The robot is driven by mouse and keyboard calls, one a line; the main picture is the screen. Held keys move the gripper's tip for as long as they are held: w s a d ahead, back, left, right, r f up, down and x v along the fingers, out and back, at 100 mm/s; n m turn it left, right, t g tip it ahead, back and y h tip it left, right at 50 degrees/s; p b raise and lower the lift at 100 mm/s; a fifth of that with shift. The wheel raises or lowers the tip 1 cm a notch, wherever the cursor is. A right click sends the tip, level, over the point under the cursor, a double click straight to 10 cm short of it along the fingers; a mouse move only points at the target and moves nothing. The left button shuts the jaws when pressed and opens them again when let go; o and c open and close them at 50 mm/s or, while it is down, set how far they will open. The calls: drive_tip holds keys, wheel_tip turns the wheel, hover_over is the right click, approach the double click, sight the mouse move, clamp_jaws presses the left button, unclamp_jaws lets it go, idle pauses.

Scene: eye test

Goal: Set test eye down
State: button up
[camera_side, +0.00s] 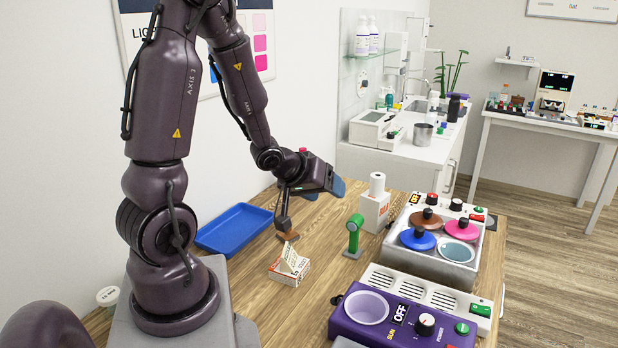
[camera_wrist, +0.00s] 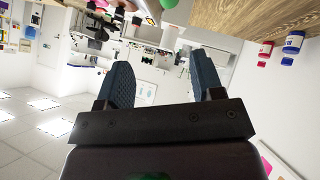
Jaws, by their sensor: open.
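I cannot pick out a test eye for certain in either view. My gripper (camera_side: 338,187) is raised above the wooden table in the side view, its blue fingertips pointing right. In the wrist view my gripper (camera_wrist: 160,62) shows two blue textured fingers spread wide, with only the room behind the gap and nothing held. A green device on a small stand (camera_side: 353,235) stands upright on the table, below and right of my gripper and apart from it. A dark-handled piece with a brown base (camera_side: 288,237) is below my wrist.
A blue tray (camera_side: 233,230) lies at the left back. A small open box with cards (camera_side: 289,268) is in front. A white roll on a block (camera_side: 376,200), a unit with coloured lids (camera_side: 440,262) and a purple device (camera_side: 390,325) crowd the right. Bare wood shows between them.

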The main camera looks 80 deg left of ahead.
drive_tip(key=d+r+m, duration=0.3)
drive_tip(key=d+r, duration=0.2)
drive_tip(key=r, duration=0.2)
drive_tip(key=s+d+r+m+g+h, duration=0.1)
drive_tip(key=s+d+r+m, duration=0.2)
drive_tip(key=d, duration=0.4)
drive_tip(key=s+d+r+m+g+h, duration=0.2)
drive_tip(key=s+d+r+m, duration=0.2)
drive_tip(key=d, duration=0.4)
drive_tip(key=shift+s+r+m, duration=0.3)
drive_tip(key=shift+s+r, duration=0.45)
drive_tip(key=shift+s, duration=0.35)
